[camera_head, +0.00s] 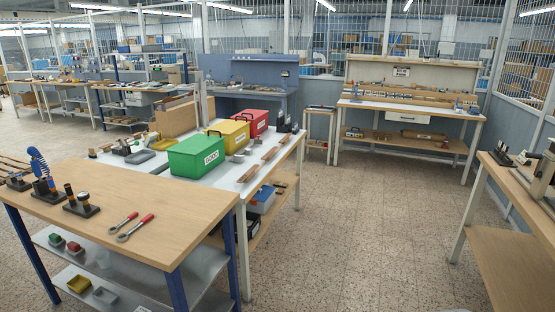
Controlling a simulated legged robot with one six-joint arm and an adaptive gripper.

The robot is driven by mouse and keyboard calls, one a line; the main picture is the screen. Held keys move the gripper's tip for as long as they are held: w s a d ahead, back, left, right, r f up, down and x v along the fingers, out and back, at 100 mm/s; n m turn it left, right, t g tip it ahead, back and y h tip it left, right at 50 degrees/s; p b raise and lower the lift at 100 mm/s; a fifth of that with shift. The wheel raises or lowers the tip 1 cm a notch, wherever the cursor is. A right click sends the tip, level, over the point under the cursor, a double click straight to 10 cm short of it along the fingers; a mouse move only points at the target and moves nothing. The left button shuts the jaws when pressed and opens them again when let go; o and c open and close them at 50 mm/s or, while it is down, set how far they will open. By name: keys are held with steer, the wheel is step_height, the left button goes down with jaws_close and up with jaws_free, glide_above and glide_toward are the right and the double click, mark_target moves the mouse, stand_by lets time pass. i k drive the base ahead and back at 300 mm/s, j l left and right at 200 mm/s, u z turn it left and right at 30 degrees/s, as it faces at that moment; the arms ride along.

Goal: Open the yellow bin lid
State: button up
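The yellow bin (228,137) stands on the white-topped table, between a green bin (196,157) nearer to me and a red bin (252,122) farther away. Its yellow lid (226,127) appears shut and carries a dark handle on top. The green bin hides part of the yellow bin's front left side. All three bins stand in a row along the table. My gripper is not in view.
A wooden-topped table (150,208) with blue legs stands in front at left, bearing two red-handled tools (128,224) and dark stands. Wooden pieces (249,173) lie along the white table's right edge. Open speckled floor (340,230) lies to the right, before another bench (510,265).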

mark_target(228, 127)
steer(key=i+l+z, duration=0.1)
steer(key=i+z, duration=0.25)
steer(key=i, duration=0.4)
steer(key=i+j+z, duration=0.1)
steer(key=i+z, duration=0.2)
steer(key=i, duration=0.4)
steer(key=i+u, duration=0.2)
steer(key=i, duration=0.25)
steer(key=i+l+u, duration=0.2)
steer(key=i, duration=0.3)
steer(key=i+u, duration=0.2)
steer(key=i, duration=0.25)
steer(key=i+u, duration=0.45)
steer(key=i+l+u, duration=0.15)
steer(key=u, duration=0.25)
steer(key=i+l+u, duration=0.3)
steer(key=u, duration=0.15)
steer(key=i, duration=0.1)
